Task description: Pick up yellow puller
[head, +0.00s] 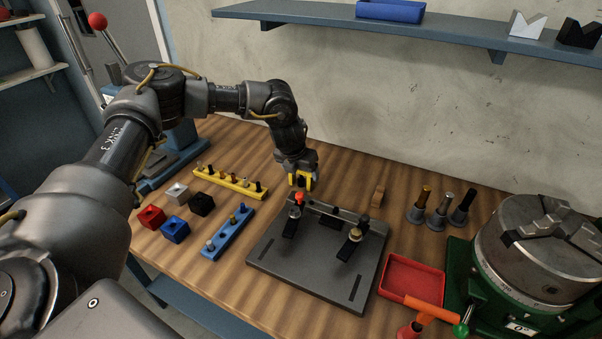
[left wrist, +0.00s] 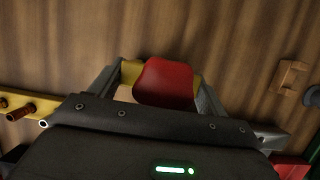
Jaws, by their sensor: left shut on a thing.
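My left gripper (head: 299,172) is shut on the yellow puller (head: 306,183), just behind the back edge of the dark fixture plate. In the left wrist view the fingers (left wrist: 163,88) close around a red part of the puller (left wrist: 165,82), with yellow showing on both sides of it. In the head view a small red piece (head: 299,197) shows just below the yellow. The gripper hides much of the puller, and I cannot tell whether it touches the table. My right gripper is not in view.
The fixture plate (head: 285,267) with two clamps lies in front. A yellow rack (head: 222,180), a blue rack (head: 222,240) and several coloured blocks are to the left. A red tray (head: 412,277), upright tool holders (head: 440,208) and a green-based chuck (head: 535,245) are to the right.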

